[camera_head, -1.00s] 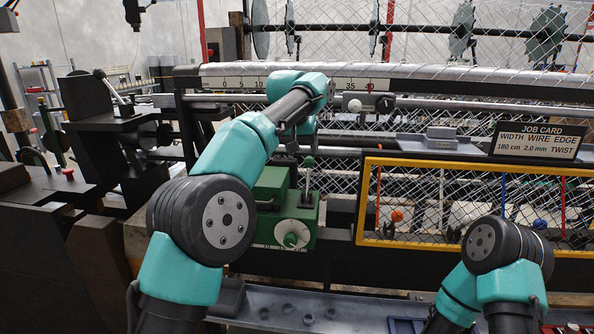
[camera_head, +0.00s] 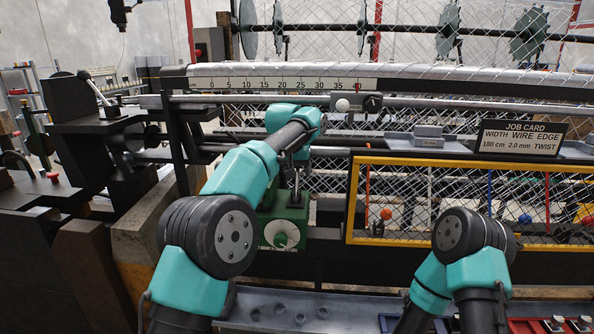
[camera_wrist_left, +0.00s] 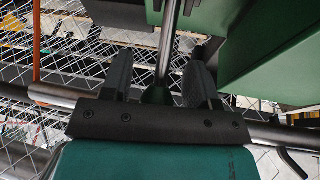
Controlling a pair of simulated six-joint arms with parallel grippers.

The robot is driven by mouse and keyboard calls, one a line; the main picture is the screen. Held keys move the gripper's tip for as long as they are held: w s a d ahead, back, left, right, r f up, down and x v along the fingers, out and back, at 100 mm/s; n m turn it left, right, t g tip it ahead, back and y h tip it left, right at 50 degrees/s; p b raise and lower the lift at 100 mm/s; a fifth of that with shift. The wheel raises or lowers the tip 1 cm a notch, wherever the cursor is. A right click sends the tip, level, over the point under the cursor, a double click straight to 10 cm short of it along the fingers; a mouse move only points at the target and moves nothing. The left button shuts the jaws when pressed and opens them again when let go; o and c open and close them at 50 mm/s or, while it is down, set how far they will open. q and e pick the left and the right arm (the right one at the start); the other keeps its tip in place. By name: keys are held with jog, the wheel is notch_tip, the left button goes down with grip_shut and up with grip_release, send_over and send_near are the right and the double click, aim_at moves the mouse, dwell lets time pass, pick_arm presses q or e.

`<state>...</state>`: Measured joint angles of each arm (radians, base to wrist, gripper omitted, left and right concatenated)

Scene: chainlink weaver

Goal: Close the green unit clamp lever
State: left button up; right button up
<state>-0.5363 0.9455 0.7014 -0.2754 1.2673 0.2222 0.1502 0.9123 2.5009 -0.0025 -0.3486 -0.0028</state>
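The green unit (camera_head: 266,226) stands at the frame's front, with a white dial and green knob (camera_head: 281,240) on its face. Its clamp lever (camera_head: 297,183) rises upright from the top; the upper end is hidden by my left gripper (camera_head: 292,160). In the left wrist view the lever's grey shaft (camera_wrist_left: 168,45) and green end (camera_wrist_left: 156,96) lie between the two spread fingers of my left gripper (camera_wrist_left: 160,80), with gaps on both sides. The green unit's body (camera_wrist_left: 270,60) fills the right of that view. My right arm shows, but its gripper is out of view.
A yellow-framed mesh panel (camera_head: 350,200) stands right of the unit. A ruler scale rail (camera_head: 230,84) and a carriage with a white knob (camera_head: 342,105) lie behind. A grey tray (camera_head: 340,315) is in front. A job card sign (camera_head: 520,138) stands back right.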

aim_at(297, 172)
pick_arm(q)
grip_shut()
jog(key=shift+s+r+t, duration=0.15)
jog(key=shift+t, duration=0.15)
jog(key=shift+s+a+r+t, duration=0.15)
jog(key=shift+s+r+t, duration=0.2)
jog(key=shift+t, duration=0.35)
jog(key=shift+s+a+r+t+h, duration=0.2)
jog(key=shift+s+t, duration=0.25)
jog(key=shift+t, duration=0.3)
jog(key=shift+s+a+r+t+h, duration=0.1)
jog(key=shift+s+t+h, duration=0.3)
jog(key=shift+t, duration=0.35)
jog(key=shift+s+d+t, duration=0.1)
jog(key=shift+s+t, duration=0.2)
jog(key=shift+s, duration=0.05)
jog(key=shift+d, duration=0.1)
jog(key=shift+o, duration=0.7)
grip_release()
jog(key=shift+f, duration=0.1)
jog(key=shift+s, duration=0.1)
